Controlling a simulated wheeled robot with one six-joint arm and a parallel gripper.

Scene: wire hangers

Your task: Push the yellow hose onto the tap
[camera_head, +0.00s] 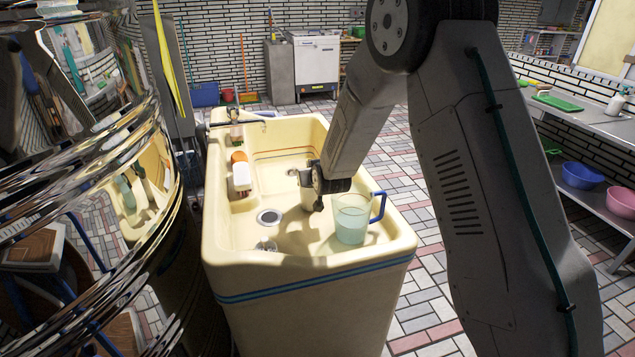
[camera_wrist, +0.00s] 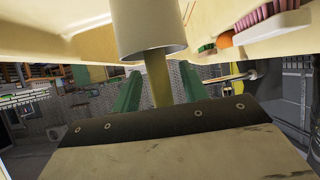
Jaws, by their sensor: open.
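The tap (camera_head: 240,122) is at the back left rim of the cream sink (camera_head: 330,277), its spout pointing right. My gripper (camera_head: 318,187) is low inside the sink, beside a pale cylinder (camera_head: 306,195). In the wrist view, its green fingers (camera_wrist: 159,90) are open, one on each side of a dull yellow tube (camera_wrist: 157,75). This tube meets a pale cylinder (camera_wrist: 150,35) and may be the yellow hose. I cannot tell whether the fingers touch it. A long yellow strip (camera_head: 170,55) also hangs at the upper left in the head view.
A clear jug (camera_head: 351,222) with a blue handle stands close right of my gripper. A brush and an orange item (camera_head: 240,172) lie on the sink's left ledge. A shiny metal vessel (camera_head: 150,190) crowds the left. Tiled floor (camera_head: 425,290) is open right of the sink.

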